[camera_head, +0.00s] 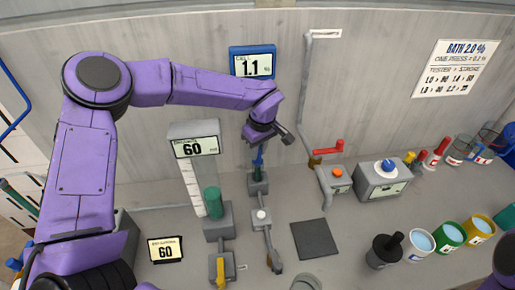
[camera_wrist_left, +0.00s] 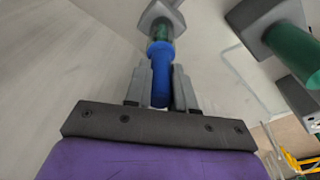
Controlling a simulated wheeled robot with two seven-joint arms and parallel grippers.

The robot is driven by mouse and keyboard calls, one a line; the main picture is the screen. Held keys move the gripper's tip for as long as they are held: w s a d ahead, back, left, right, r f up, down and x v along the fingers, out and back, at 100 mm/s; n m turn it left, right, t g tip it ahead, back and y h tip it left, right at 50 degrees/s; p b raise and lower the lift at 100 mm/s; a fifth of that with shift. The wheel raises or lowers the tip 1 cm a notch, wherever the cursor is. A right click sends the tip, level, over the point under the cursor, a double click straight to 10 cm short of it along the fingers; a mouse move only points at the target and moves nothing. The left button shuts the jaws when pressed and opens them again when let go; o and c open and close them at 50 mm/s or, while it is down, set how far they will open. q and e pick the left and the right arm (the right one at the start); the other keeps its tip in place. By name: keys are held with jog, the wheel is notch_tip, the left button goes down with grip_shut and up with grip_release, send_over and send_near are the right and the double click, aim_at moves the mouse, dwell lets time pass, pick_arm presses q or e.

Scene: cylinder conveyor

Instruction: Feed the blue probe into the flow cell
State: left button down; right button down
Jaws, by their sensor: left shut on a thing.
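The blue probe (camera_head: 258,160) is upright, with its lower end at the flow cell (camera_head: 257,185), a small grey block with a short green part. The probe (camera_wrist_left: 160,72) also shows in the left wrist view, in line with the green part of the cell (camera_wrist_left: 161,30) and meeting it. I cannot tell how deep its tip sits. My left gripper (camera_head: 259,142) is above the cell and shut on the probe; its two fingers (camera_wrist_left: 160,90) flank the probe in the wrist view. My right gripper is out of view; only a bit of purple arm shows at the lower right.
A blue-framed display (camera_head: 252,64) reading 1.1 % is on the wall behind. A green cylinder (camera_head: 213,202) stands left of the cell under a display (camera_head: 196,147) reading 60. A dark mat (camera_head: 314,239) and several cups lie to the right.

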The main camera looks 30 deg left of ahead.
pick_arm(q)
jog(key=shift+f+p, duration=0.15)
jog(key=shift+p, duration=0.25)
jog(key=c, duration=0.9)
grip_release()
jog(key=shift+o, duration=0.2)
jog(key=shift+r, duration=0.35)
notch_tip(320, 180, up, 10)
jog(key=d+b, duration=0.1)
jog(key=b, duration=0.1)
jog(key=shift+s+d, duration=0.2)
jog(key=shift+s, duration=0.1)
